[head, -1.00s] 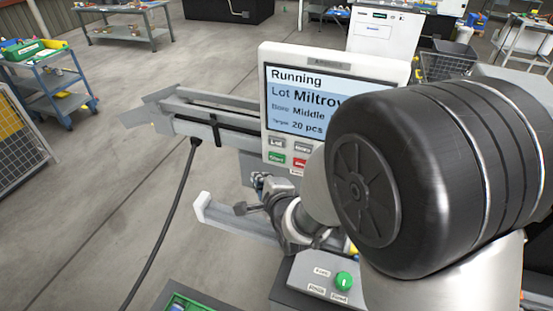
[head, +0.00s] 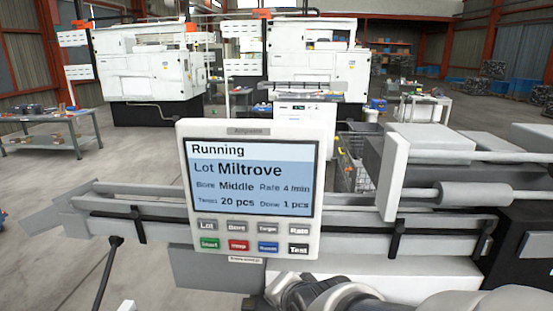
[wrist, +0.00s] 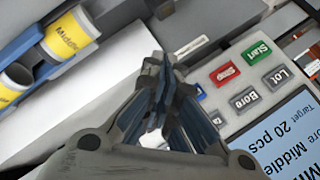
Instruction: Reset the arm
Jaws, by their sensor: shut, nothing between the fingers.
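My gripper (wrist: 158,82) is shut and empty in the wrist view, its dark fingers together in front of the control panel's button side. In the head view only part of my arm (head: 350,295) shows at the bottom edge, below the panel. The control panel (head: 250,180) is white with a lit screen that reads Running, Lot Miltrove, Bore Middle, Rate 4/min, Target 20 pcs, Done 1 pcs. Under the screen are two rows of buttons, among them a green Start (head: 209,244) and a red Stop (head: 238,246).
Grey rails (head: 110,205) run behind the panel, with a pale upright plate (head: 393,178) at right. In the wrist view, yellow-labelled cylinders (wrist: 72,33) lie in a blue holder at upper left. White machines (head: 150,60) stand far back. Open floor (head: 60,175) lies left.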

